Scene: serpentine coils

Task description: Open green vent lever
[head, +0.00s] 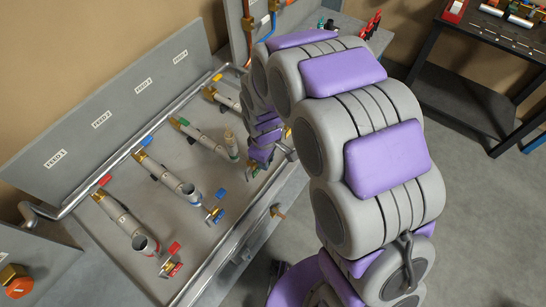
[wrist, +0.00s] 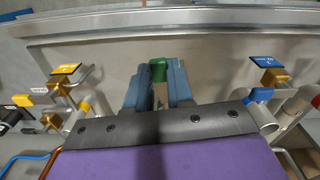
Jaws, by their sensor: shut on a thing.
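The green vent lever (wrist: 158,69) shows in the wrist view as a green-capped handle at the centre. My gripper (wrist: 160,82) has its two blue-grey fingers on either side of it, shut on it. In the head view my gripper (head: 257,166) is at the front end of the third pipe (head: 212,136), low over the bench. The lever is mostly hidden there by the gripper. I cannot tell how far the lever is turned.
The grey bench (head: 170,215) carries parallel pipes with red, blue and yellow fittings. A red valve (head: 172,268) and a blue valve (head: 214,213) stand along the front. In the wrist view a yellow tag (wrist: 66,69) and blue tag (wrist: 263,61) flank the gripper.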

